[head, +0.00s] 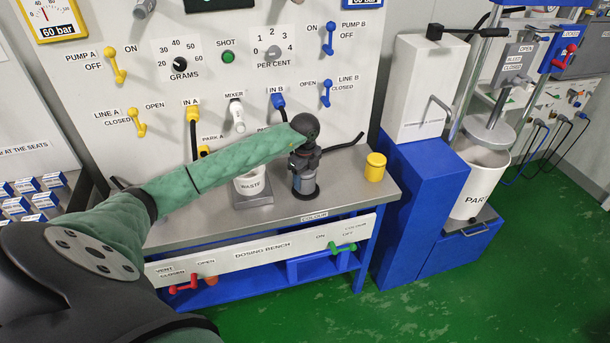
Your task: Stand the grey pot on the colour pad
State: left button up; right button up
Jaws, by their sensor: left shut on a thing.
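My left arm reaches across the steel bench, and my left gripper (304,163) is shut on the grey pot (305,183). The pot is a small upright grey cylinder, and the gripper covers its upper part. The pot is right over a dark round pad (306,195) behind the COLOUR label (314,217) on the bench edge. I cannot tell whether the pot's base touches the pad or is just above it. My right gripper is not in view.
A yellow pot (375,167) stands on the bench (345,180) to the right. A white panel with levers and hoses rises behind. A blue stand (420,190) is right of the bench.

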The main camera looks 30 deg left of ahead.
pick_arm(q)
jog(key=shift+f, duration=0.15)
jog(key=shift+f, duration=0.1)
jog(key=o, duration=1.1)
